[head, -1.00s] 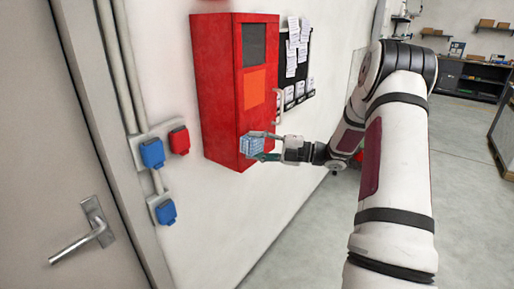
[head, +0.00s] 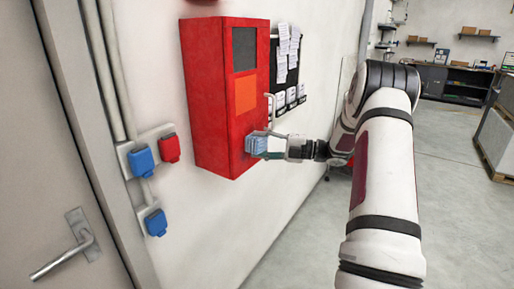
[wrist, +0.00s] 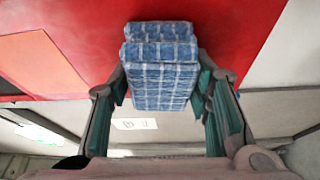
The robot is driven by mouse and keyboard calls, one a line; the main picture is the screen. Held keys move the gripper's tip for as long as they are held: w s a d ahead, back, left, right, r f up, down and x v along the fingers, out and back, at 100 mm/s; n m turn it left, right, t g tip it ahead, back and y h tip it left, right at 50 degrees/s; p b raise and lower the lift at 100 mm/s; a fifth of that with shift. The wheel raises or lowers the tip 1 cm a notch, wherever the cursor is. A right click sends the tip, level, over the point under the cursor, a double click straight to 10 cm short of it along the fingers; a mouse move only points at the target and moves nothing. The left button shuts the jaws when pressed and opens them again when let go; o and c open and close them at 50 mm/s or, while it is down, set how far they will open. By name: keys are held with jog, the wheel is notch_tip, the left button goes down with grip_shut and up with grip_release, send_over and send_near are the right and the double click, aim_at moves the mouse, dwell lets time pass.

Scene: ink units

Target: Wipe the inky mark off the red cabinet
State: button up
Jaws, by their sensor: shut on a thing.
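The red cabinet (head: 212,100) hangs on the white wall, with a dark window and an orange panel on its front. My gripper (head: 262,146) is at the lower part of that front, shut on a folded blue checked cloth (head: 256,145). In the wrist view, the cloth (wrist: 160,65) sits between the green-lined fingers of my gripper (wrist: 165,90), its far end against or very close to the red front. I cannot tell for certain that it touches. No inky mark shows; any mark behind the cloth is hidden.
A cabinet handle (head: 270,106) stands out just above my gripper. A black board with papers (head: 287,50) hangs to the right. Blue and red sockets (head: 142,161) and a grey door (head: 30,180) are at left. The floor at right is open.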

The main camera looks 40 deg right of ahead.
aim_at(266, 140)
jog(key=shift+w+d+b, duration=0.35)
jog(key=shift+d+b, duration=0.05)
jog(key=shift+d, duration=0.4)
jog(key=shift+w+d+b, duration=0.35)
jog(key=shift+d+b, duration=0.05)
jog(key=shift+d, duration=0.35)
jog(key=shift+s+d+p, duration=0.35)
jog(key=shift+s+p, duration=0.15)
jog(key=shift+s, duration=0.45)
jog(key=shift+s+d+p, duration=0.3)
jog(key=shift+s+p, duration=0.15)
jog(key=shift+s, duration=0.5)
jog(key=shift+s+d+p, duration=0.35)
jog(key=shift+s+p, duration=0.15)
jog(key=shift+s, duration=0.45)
jog(key=s, duration=0.1)
jog(key=s+d+p, duration=0.1)
jog(key=s, duration=0.1)
